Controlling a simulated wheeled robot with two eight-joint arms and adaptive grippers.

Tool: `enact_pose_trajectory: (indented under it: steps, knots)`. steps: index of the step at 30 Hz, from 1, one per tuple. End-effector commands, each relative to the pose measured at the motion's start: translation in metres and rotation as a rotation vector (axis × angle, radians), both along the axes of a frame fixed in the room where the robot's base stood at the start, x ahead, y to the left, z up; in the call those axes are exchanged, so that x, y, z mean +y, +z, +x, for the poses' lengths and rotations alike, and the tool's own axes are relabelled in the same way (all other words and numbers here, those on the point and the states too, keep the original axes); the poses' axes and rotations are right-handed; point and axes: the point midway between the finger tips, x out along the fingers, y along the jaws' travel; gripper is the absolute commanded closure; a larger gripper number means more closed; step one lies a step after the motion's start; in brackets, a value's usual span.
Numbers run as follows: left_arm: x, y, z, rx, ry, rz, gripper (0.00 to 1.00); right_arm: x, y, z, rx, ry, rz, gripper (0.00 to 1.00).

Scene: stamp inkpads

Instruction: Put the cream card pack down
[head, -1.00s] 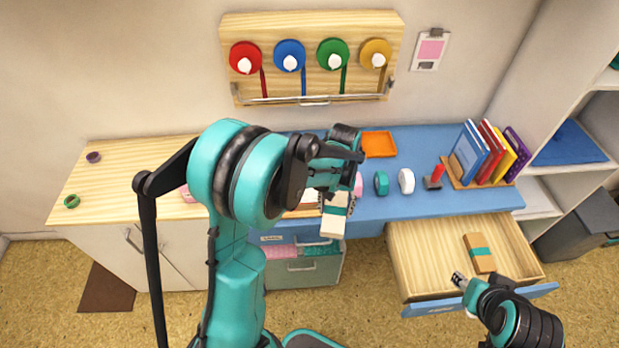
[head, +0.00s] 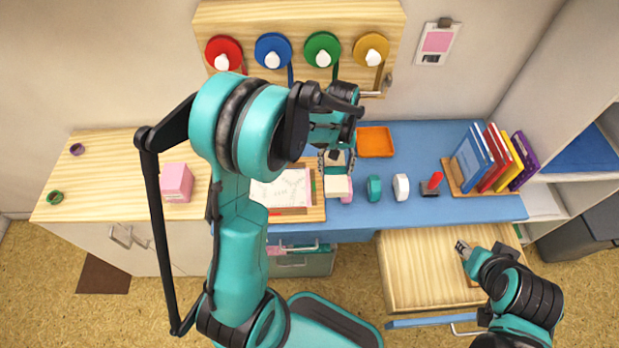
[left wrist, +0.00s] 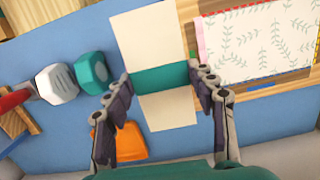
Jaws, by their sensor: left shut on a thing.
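The cream card pack (head: 338,186) has a teal band around it, which shows in the left wrist view. My left gripper (head: 338,158) is shut on the pack across the band, with one finger on each side in the left wrist view (left wrist: 161,78). The pack (left wrist: 150,30) appears over the blue desk, beside the patterned sheet; I cannot tell whether it touches the desk. My right gripper (head: 462,247) is over the open drawer, and its jaw state is unclear.
The patterned sheet (head: 285,190) lies on a wooden board left of the pack. A teal roll (head: 374,188), a white roll (head: 401,187) and a red-handled stamp (head: 432,184) stand to the right. An orange tray (head: 375,142) is behind. The drawer (head: 415,270) is open.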

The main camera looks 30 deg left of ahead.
Motion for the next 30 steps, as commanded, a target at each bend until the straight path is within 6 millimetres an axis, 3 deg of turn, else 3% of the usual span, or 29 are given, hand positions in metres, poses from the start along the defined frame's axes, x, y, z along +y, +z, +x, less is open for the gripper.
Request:
enact_pose_trajectory:
  steps: [6, 12, 17, 24, 30]
  knots:
    - [0.052, -0.036, -0.014, -0.001, 0.006, 0.001, 0.8, 0.0, -0.019, 0.0, 0.0, 0.0, 0.0, 0.6]
    - [0.079, -0.051, -0.023, 0.0, 0.002, 0.0, 0.8, 0.0, -0.026, 0.0, 0.0, 0.0, 0.0, 0.6]
    - [0.084, -0.058, -0.024, 0.0, 0.0, 0.0, 0.8, 0.0, -0.028, 0.0, 0.0, 0.0, 0.0, 0.6]
    - [0.084, -0.093, -0.024, 0.0, 0.0, 0.0, 0.8, 0.0, -0.044, 0.0, 0.0, 0.0, 0.0, 0.6]
    - [0.083, -0.092, -0.024, 0.0, 0.0, 0.0, 0.8, 0.0, -0.042, 0.0, 0.0, 0.0, 0.0, 0.6]
